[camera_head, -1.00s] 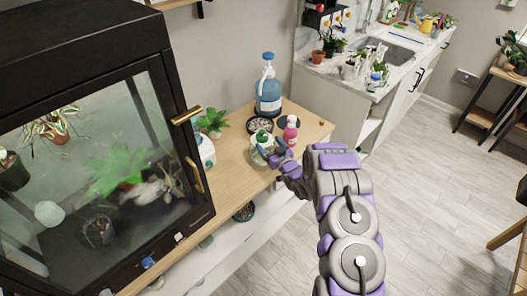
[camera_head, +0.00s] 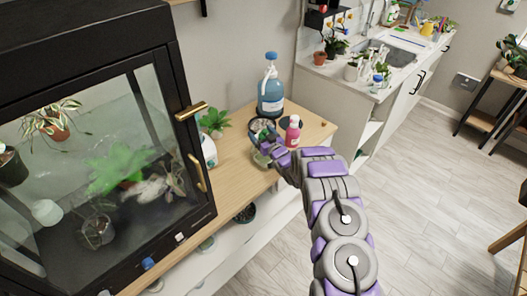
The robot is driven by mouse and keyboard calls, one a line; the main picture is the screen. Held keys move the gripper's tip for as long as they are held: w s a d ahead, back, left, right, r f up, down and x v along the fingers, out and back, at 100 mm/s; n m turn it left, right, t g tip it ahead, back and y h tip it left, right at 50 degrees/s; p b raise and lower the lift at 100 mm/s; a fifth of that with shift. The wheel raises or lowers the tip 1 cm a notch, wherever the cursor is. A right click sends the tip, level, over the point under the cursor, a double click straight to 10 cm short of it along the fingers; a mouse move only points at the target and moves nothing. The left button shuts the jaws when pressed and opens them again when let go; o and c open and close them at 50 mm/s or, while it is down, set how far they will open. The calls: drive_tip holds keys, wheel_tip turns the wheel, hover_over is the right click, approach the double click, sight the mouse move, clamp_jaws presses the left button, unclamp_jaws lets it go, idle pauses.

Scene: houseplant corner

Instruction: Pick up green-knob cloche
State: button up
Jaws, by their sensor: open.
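The green-knob cloche (camera_head: 260,159) is a small clear dome on the wooden counter top, near its front edge. My gripper (camera_head: 264,147) is open and right at the cloche's upper part. The fingers cover most of the knob and part of the dome. I cannot tell whether the fingers touch it.
A pink bottle (camera_head: 293,131) stands just right of my gripper. A dish of pebbles (camera_head: 262,127) and a large blue jug (camera_head: 271,97) are behind. A leafy plant (camera_head: 213,120) and a black glass cabinet (camera_head: 100,150) are at the left. Open floor lies right.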

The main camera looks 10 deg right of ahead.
drive_tip(key=shift+d, duration=0.35)
drive_tip(key=shift+c, duration=1.1)
drive_tip(key=shift+d, duration=0.15)
drive_tip(key=c, duration=0.3)
drive_tip(key=shift+a, duration=0.3)
drive_tip(key=c, duration=0.6)
drive_tip(key=shift+d, duration=0.1)
clamp_jaws()
